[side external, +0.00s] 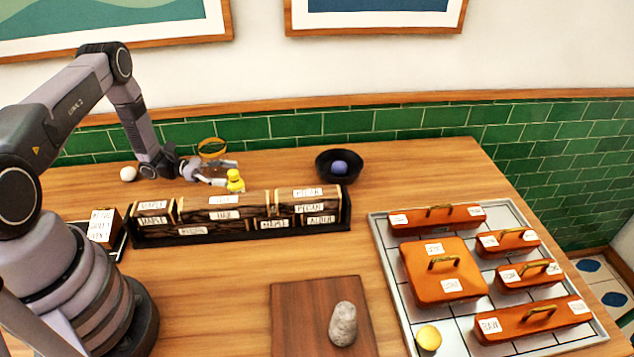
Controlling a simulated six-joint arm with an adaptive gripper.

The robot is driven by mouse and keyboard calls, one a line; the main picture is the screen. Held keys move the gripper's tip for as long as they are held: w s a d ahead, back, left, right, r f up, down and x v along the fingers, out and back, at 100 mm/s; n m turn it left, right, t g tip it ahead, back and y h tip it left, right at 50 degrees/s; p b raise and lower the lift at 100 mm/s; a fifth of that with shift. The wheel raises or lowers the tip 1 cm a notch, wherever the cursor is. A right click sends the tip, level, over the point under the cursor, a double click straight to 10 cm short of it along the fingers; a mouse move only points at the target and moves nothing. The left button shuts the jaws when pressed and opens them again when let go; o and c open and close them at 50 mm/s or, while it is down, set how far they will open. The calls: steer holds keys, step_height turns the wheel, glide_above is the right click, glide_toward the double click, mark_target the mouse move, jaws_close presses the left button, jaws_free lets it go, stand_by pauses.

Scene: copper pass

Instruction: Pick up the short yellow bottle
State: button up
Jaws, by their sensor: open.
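The short yellow bottle (235,181) stands at the back of the table, just behind the rack of dark wooden blocks, which hides its lower part. My gripper (230,174) is low and reaches in from the left, with its fingers open at the bottle. One finger shows behind the bottle and one to its left. I cannot tell whether the fingers touch it.
The labelled block rack (240,228) stands directly in front of the bottle. A black bowl (318,166) with a purple ball (339,167) is to the right. A white ball (128,174) lies left. A tray (455,338) of orange lidded boxes and a cutting board (295,315) are nearer.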

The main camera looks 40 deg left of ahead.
steer(key=shift+x, duration=1.05)
jaws_close()
